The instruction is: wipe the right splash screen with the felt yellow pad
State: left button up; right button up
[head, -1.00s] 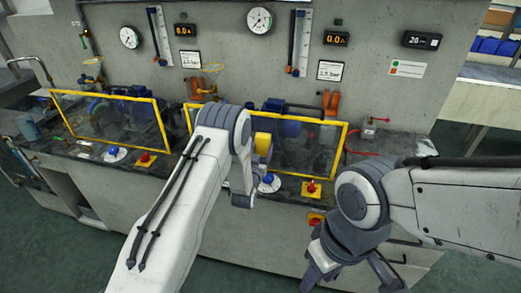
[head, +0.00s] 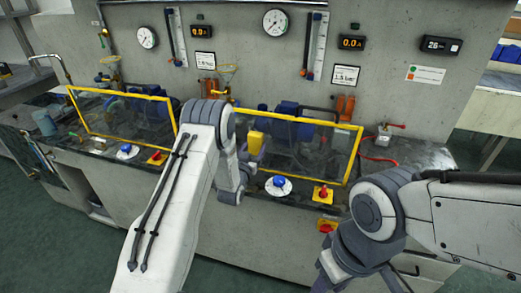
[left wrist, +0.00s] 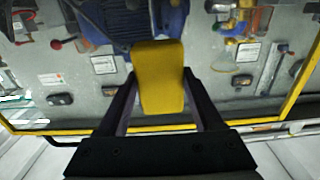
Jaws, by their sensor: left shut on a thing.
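The right splash screen (head: 310,150) is a clear pane in a yellow frame, standing on the bench in front of the right pump. My left gripper (head: 246,160) is at the left part of this screen, its wrist hiding the frame's left edge. It is shut on the felt yellow pad (head: 256,143). In the left wrist view the pad (left wrist: 161,82) sits between the two dark fingers, with the screen's yellow frame (left wrist: 60,131) behind. I cannot tell whether the pad touches the pane. My right gripper (head: 358,284) is low at the bottom edge, fingers apart and empty, partly cut off.
A left splash screen (head: 120,115) with a similar yellow frame stands to the left. A blue knob (head: 279,184) and a red switch on a yellow base (head: 323,193) sit on the bench before the right screen. A red-handled valve (head: 386,132) stands to its right.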

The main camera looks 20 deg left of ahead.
aim_at(250, 140)
pick_arm(q)
jog(key=shift+w+a+f+b, duration=0.1)
jog(key=shift+a+b, duration=0.3)
jog(key=shift+a, duration=0.8)
jog(key=shift+a+r+p, duration=0.35)
jog(key=shift+a+r, duration=0.05)
jog(key=shift+r, duration=0.35)
jog(key=shift+a+r+p, duration=0.35)
jog(key=shift+a+r, duration=0.05)
jog(key=shift+r, duration=0.35)
jog(key=shift+d+f+b, duration=0.1)
jog(key=shift+d+b, duration=0.3)
jog(key=shift+d, duration=1.95)
jog(key=shift+s+d+b, duration=0.15)
jog(key=shift+d+b, duration=0.45)
jog(key=shift+d, duration=1)
jog(key=shift+s+d+b, duration=0.1)
jog(key=shift+d+b, duration=0.45)
jog(key=shift+d, duration=1)
jog(key=shift+w+b, duration=0.15)
jog(key=shift+b, duration=0.2)
jog(key=shift+w+a+r+b, duration=0.1)
jog(key=shift+a+b, duration=0.2)
jog(key=shift+a, duration=0.75)
jog(key=shift+w+a+r+b, duration=0.1)
jog(key=shift+a+b, duration=0.15)
jog(key=shift+a, duration=0.8)
jog(key=shift+a+b, duration=1)
jog(key=shift+a, duration=2.5)
